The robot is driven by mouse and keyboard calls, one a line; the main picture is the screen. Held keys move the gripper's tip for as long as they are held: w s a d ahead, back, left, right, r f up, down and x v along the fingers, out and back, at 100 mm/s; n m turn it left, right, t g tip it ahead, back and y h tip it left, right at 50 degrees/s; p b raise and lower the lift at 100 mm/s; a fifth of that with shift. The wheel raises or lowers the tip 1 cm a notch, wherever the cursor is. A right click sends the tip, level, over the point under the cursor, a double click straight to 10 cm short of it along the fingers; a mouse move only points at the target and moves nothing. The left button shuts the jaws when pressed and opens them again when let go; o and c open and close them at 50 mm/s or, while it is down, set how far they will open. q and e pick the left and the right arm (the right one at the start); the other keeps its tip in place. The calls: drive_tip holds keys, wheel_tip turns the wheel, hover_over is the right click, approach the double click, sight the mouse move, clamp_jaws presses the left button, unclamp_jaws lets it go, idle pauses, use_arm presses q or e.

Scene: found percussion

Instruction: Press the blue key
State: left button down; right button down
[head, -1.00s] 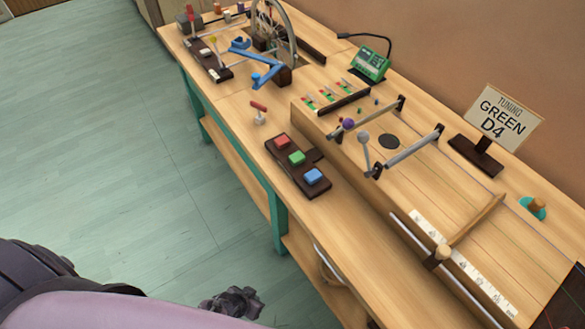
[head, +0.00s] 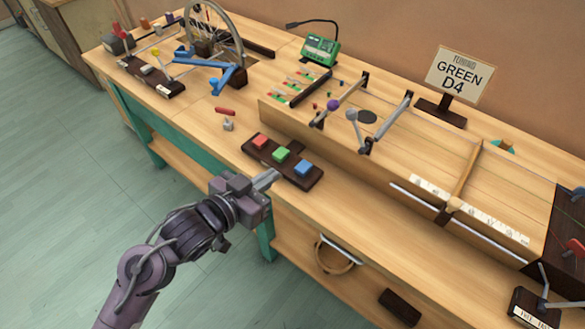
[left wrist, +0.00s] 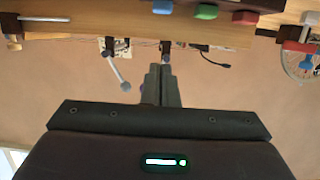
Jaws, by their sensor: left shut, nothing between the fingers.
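The blue key (head: 304,168) sits at the right end of a dark key block (head: 316,183) on the wooden bench, beside a green key (head: 281,153) and a red key (head: 261,141). My left gripper (head: 272,174) is shut and empty, its fingertips near the front edge of the key block, in front of the green and blue keys. I cannot tell whether they touch the block. The left wrist view shows the shut fingers (left wrist: 162,85), with the blue key (left wrist: 162,7) at its top edge, and the green and red keys to its right. My right gripper is not in view.
Behind the keys stands a long wooden string box (head: 400,165) with metal levers. A "GREEN D4" sign (head: 458,78), a green tuner (head: 320,49) and a spoked wheel (head: 213,30) stand farther back. A small red-topped peg (head: 227,120) is left of the keys.

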use_arm(q)
drive_tip(key=shift+s+a+r, duration=0.1)
drive_tip(key=shift+s+r, duration=0.05)
drive_tip(key=shift+r, duration=0.25)
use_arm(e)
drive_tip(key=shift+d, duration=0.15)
use_arm(q)
hover_over(296, 178)
wheel_tip(296, 178, down, 2)
drive_tip(key=shift+f, duration=0.2)
wheel_tip(296, 178, down, 3)
drive_tip(key=shift+r, duration=0.15)
drive_tip(key=shift+f, duration=0.75)
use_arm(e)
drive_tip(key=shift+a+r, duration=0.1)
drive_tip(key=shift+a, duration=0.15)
